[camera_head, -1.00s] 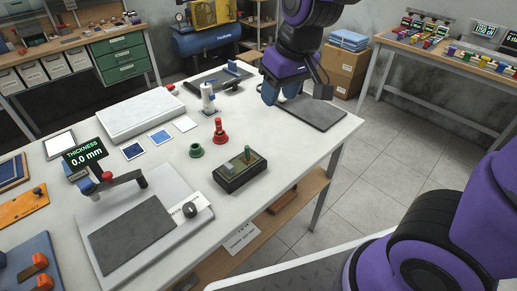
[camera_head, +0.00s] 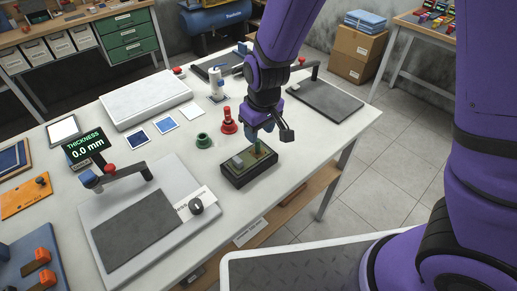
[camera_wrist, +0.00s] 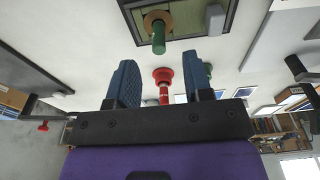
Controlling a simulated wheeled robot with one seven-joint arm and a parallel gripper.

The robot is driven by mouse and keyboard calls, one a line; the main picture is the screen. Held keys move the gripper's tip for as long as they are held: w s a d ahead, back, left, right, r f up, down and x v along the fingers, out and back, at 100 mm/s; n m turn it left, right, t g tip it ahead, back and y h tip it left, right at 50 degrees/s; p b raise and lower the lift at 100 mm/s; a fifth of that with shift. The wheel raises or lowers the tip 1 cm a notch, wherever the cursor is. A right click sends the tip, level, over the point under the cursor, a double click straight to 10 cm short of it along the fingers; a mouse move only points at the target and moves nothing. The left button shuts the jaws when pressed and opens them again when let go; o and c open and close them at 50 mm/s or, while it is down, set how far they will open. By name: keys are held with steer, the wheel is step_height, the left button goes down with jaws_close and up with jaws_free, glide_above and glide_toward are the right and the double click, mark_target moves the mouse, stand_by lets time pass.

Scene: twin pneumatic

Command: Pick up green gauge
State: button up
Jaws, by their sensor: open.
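The green gauge (camera_head: 258,146) is a small upright green peg standing in the right part of a dark green box (camera_head: 236,179) on the white table. My gripper (camera_head: 259,132) is open and empty, just above the box and close to the peg's top. In the wrist view the green gauge (camera_wrist: 158,41) rises from a tan ring, beyond the gap between the blue fingers of my gripper (camera_wrist: 159,62). The peg is not between the fingers, and its lower part is hidden in the head view.
A red stepped piece (camera_head: 229,122) and a short green piece (camera_head: 203,141) stand behind the box. A grey block (camera_head: 237,161) sits in the box's left part. The thickness stand (camera_head: 135,222) is at left, a dark plate (camera_head: 325,100) at right.

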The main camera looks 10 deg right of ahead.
mark_target(257, 145)
steer(key=shift+w+a+f, duration=0.1)
steer(key=shift+w+f, duration=0.05)
steer(key=shift+f, duration=1)
steer(key=shift+w+a+f, duration=0.1)
steer(key=shift+w+f, duration=0.1)
steer(key=shift+f, duration=0.9)
steer(key=shift+w+a+f, duration=0.1)
steer(key=shift+w+f, duration=0.05)
steer(key=shift+f, duration=1)
jaws_close()
